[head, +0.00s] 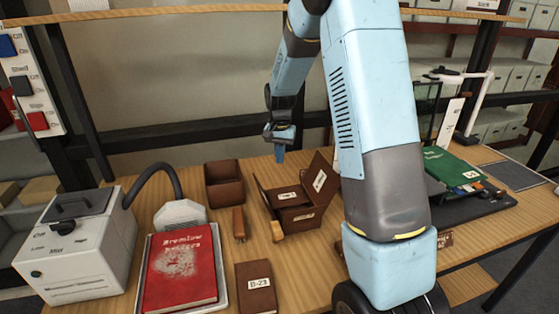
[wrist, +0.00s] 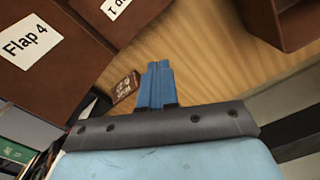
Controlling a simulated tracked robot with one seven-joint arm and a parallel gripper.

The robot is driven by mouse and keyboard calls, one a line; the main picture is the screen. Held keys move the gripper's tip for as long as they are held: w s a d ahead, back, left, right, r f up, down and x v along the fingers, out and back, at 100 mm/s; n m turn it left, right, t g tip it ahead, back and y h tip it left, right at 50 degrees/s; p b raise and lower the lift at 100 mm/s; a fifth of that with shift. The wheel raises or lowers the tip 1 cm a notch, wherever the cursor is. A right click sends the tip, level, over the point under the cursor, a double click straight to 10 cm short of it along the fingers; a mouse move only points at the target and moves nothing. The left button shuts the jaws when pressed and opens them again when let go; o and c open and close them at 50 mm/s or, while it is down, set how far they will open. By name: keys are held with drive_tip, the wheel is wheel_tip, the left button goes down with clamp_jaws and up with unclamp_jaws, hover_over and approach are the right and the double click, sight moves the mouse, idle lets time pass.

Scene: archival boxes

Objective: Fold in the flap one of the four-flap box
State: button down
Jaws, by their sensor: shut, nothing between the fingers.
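The brown four-flap box (head: 297,218) stands open on the table in the head view, left of my arm, with white labels on its flaps. One flap stands up at its right (head: 322,182). In the wrist view a flap labelled "Flap 4" (wrist: 65,72) shows at upper left. A second panel (wrist: 90,14) beside it has a label upside down and partly cut off, which seems to end in 1. My gripper (head: 279,155) is above and behind the box, pointing down, apart from it. Its blue fingers (wrist: 156,66) are together and empty.
An open brown tray (head: 224,196) and a small brown block (head: 239,224) lie left of the box. A red book (head: 180,268), a brown B-23 book (head: 257,298) and a white machine with a hose (head: 75,262) are nearer. A green book (head: 446,168) lies right.

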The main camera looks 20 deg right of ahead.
wheel_tip(320, 180, up, 7)
drive_tip(key=w, duration=0.2)
idle(0.4)
drive_tip(key=shift+w+r, duration=0.1)
drive_tip(key=s+r+n+t, duration=0.3)
drive_tip(key=s+r, duration=1.1)
drive_tip(key=s, duration=0.3)
drive_tip(key=s+r+n+t, duration=0.1)
drive_tip(key=s+n+t, duration=0.1)
drive_tip(key=s, duration=1.7)
drive_tip(key=shift+s+r+n+t, duration=0.2)
drive_tip(key=shift+s+n+t, duration=0.1)
drive_tip(key=shift+s+n, duration=0.15)
drive_tip(key=shift+d, duration=0.1)
